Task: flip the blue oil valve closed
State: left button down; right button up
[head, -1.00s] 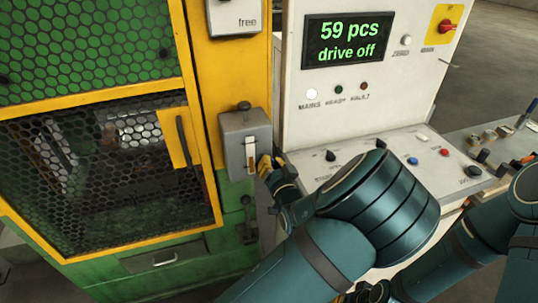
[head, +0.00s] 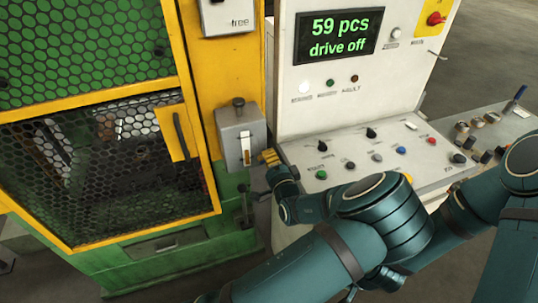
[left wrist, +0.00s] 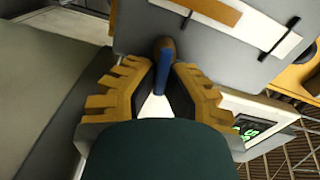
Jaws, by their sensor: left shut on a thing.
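In the left wrist view, a blue lever (left wrist: 164,75) with a brown rounded end lies between the yellow-brown fingers of my left gripper (left wrist: 160,88). The gripper is shut on the lever, with the fingers at its two sides. In the head view my left gripper (head: 269,157) is just right of a grey box (head: 230,131) with a white slot on the yellow post. The lever cannot be made out in the head view. My right arm shows at the right, but its gripper is not in view.
A green-and-yellow machine with a mesh door (head: 90,160) stands at the left. A pale control panel (head: 290,110) with a display reading "59 pcs, drive off" stands right of the post. Its sloped desk (head: 350,160) carries several knobs and buttons near my left arm.

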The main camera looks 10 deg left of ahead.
pick_arm(q)
jog(key=shift+f+m, duration=0.1)
jog(key=shift+m, duration=0.9)
jog(key=c, duration=1.1)
grip_release()
jog(key=shift+w+f, duration=0.1)
jog(key=shift+o, duration=0.2)
jog(key=v, duration=1.2)
jog(key=shift+a+f, duration=0.1)
